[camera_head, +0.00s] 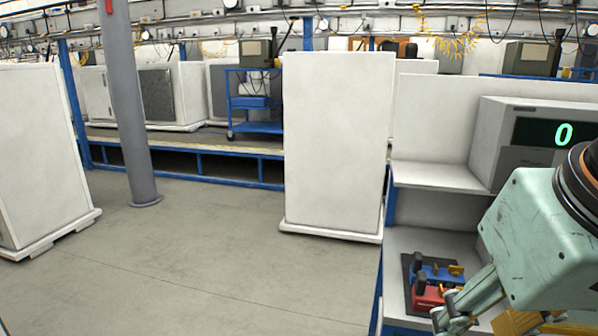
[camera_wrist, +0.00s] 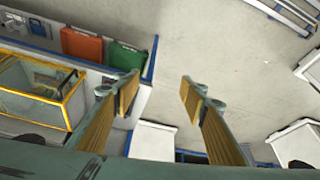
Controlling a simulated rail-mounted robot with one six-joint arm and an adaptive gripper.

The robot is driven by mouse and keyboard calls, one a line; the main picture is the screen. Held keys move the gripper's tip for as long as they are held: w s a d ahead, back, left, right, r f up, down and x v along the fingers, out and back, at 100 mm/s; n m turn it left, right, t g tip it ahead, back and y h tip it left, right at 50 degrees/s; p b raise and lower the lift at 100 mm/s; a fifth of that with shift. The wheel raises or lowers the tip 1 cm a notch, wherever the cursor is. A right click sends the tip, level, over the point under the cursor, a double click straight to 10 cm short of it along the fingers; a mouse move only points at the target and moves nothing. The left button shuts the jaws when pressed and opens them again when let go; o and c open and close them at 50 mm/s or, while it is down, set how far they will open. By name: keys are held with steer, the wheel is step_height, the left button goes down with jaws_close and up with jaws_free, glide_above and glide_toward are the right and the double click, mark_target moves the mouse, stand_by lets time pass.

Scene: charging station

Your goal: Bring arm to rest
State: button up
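My arm shows at the right edge of the head view, a pale green link with a dark joint. My gripper (camera_head: 455,316) is low at the right of that view, over the workbench and close to the red device. In the wrist view my gripper (camera_wrist: 160,88) has its two yellow-padded fingers spread wide apart. Only floor shows between the fingertips, and nothing is held.
The workbench (camera_head: 400,240) carries a red device (camera_head: 425,296), a blue device (camera_head: 437,272) and a grey display unit (camera_head: 500,120) reading 0. An orange case (camera_wrist: 82,45), green case (camera_wrist: 126,57) and yellow-framed box (camera_wrist: 68,95) stand left. Open floor (camera_head: 210,250) lies left of a white cabinet (camera_head: 337,140).

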steer(key=shift+n+g, duration=0.3)
steer(key=s, duration=0.1)
steer(key=s+a, duration=0.1)
steer(key=s, duration=0.2)
steer(key=shift+a+f, duration=0.15)
steer(key=shift+f, duration=0.2)
